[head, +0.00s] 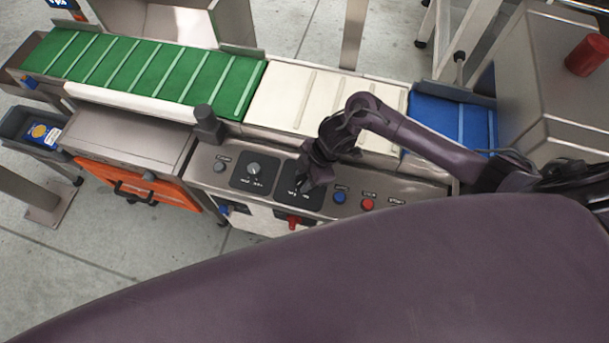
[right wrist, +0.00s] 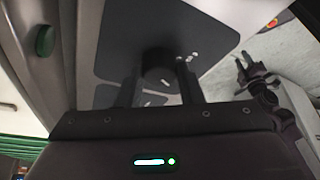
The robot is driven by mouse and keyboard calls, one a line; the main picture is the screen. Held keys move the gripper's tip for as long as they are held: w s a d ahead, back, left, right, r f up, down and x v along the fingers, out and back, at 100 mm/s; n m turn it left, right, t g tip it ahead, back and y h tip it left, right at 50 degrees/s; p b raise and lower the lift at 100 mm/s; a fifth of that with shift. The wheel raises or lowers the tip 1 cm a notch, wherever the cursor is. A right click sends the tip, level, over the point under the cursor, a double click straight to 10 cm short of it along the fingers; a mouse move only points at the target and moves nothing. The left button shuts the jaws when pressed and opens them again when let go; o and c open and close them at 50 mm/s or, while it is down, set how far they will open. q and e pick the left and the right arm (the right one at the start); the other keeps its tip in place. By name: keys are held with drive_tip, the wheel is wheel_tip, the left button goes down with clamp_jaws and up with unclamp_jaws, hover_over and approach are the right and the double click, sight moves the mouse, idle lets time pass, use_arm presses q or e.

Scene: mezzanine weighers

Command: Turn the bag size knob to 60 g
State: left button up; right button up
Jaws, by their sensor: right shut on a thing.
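My right gripper (head: 302,185) reaches down to the control panel (head: 225,190) and is shut on a dark round knob on the right-hand black dial plate (head: 314,199). In the right wrist view the knob (right wrist: 158,68) sits between the two fingers, with small white marks on the plate beside it. The marks are too small to read, and the knob's setting cannot be told. A second knob (head: 253,168) on the left-hand dial plate stands free. A dark forked part that looks like my left gripper (right wrist: 246,70) shows at the right of the wrist view; its opening is unclear.
A blue button (head: 340,197) and a red button (head: 368,204) lie right of the gripper. A red switch (head: 293,221) is on the front face below. A dark post (head: 207,125) rises at the panel's left. Green (head: 150,70) and white (head: 295,98) belts run behind.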

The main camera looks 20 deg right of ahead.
drive_tip(key=n, duration=0.2)
drive_tip(key=n+g+b, duration=0.1)
drive_tip(key=shift+w+n, duration=0.2)
drive_tip(key=shift+n, duration=0.2)
drive_tip(key=n+g+b, duration=0.1)
drive_tip(key=n+b, duration=0.1)
drive_tip(key=n, duration=0.1)
drive_tip(key=shift+w+n+g+h, duration=0.1)
drive_tip(key=shift+n+g+h, duration=0.2)
drive_tip(key=shift+h, duration=0.1)
drive_tip(key=shift+a+r+n+g, duration=0.1)
drive_tip(key=shift+n+g, duration=0.3)
drive_tip(key=shift+n, duration=0.7)
drive_tip(key=shift+n+h, duration=0.5)
drive_tip(key=shift+n, duration=0.7)
drive_tip(key=o, duration=1)
drive_tip(key=shift+g, duration=0.3)
drive_tip(key=shift+c, duration=0.2)
drive_tip(key=p+v, duration=0.1)
drive_tip(key=v, duration=0.6)
drive_tip(key=shift+r+p, duration=0.3)
drive_tip(key=shift+r, duration=0.05)
